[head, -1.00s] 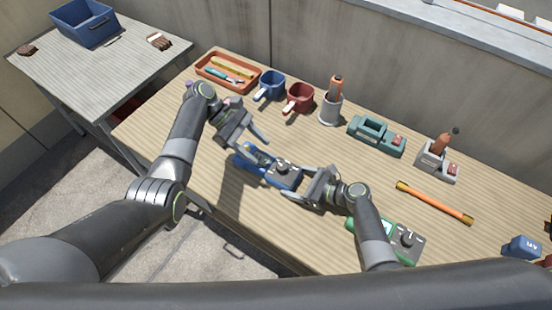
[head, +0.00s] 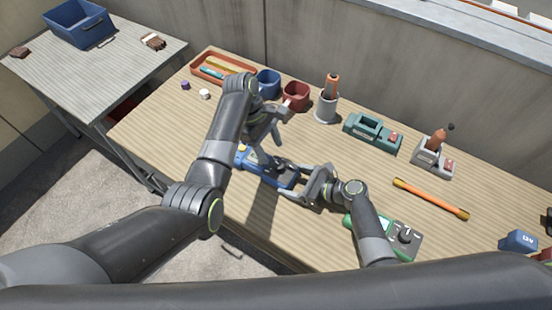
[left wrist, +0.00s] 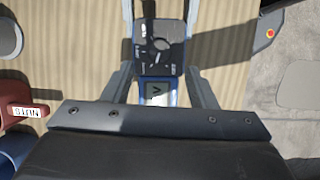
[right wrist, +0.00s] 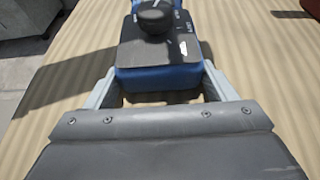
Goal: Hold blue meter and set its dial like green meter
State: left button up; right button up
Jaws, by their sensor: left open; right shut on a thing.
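The blue meter (head: 271,173) lies near the middle of the bench, with a dark panel and round dial (left wrist: 160,45). My right gripper (head: 309,188) is shut on the meter's dial-side end; its fingers flank the blue body (right wrist: 160,78) in the right wrist view. My left gripper (head: 266,146) is open above the meter, pointing down. In the left wrist view its fingers (left wrist: 160,80) straddle the meter below the dial, apart from the knob as far as I can tell. The green meter (head: 367,225) lies at the front right, with a dark knob (head: 405,236), partly behind my right arm.
An orange rod (head: 430,198) lies right. Small caps (head: 205,94) lie left. The left-front bench is clear.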

aim_at(279, 164)
pick_arm(q)
jog(key=shift+x, duration=2.75)
jog(key=c, duration=1)
jog(key=shift+w+r+m, duration=0.1)
jog(key=shift+m, duration=0.3)
jog(key=m, duration=0.1)
jog(key=m+g+y, duration=0.1)
jog(key=m, duration=0.1)
jog(key=shift+w+d+m, duration=0.15)
jog(key=shift+m, duration=0.15)
jog(key=shift+d+m+g+y, duration=0.15)
jog(key=shift+m+y, duration=0.2)
jog(key=shift+m, duration=0.5)
jog(key=shift+m+g+y, duration=0.15)
jog(key=shift+m+y, duration=0.2)
jog(key=shift+m, duration=0.5)
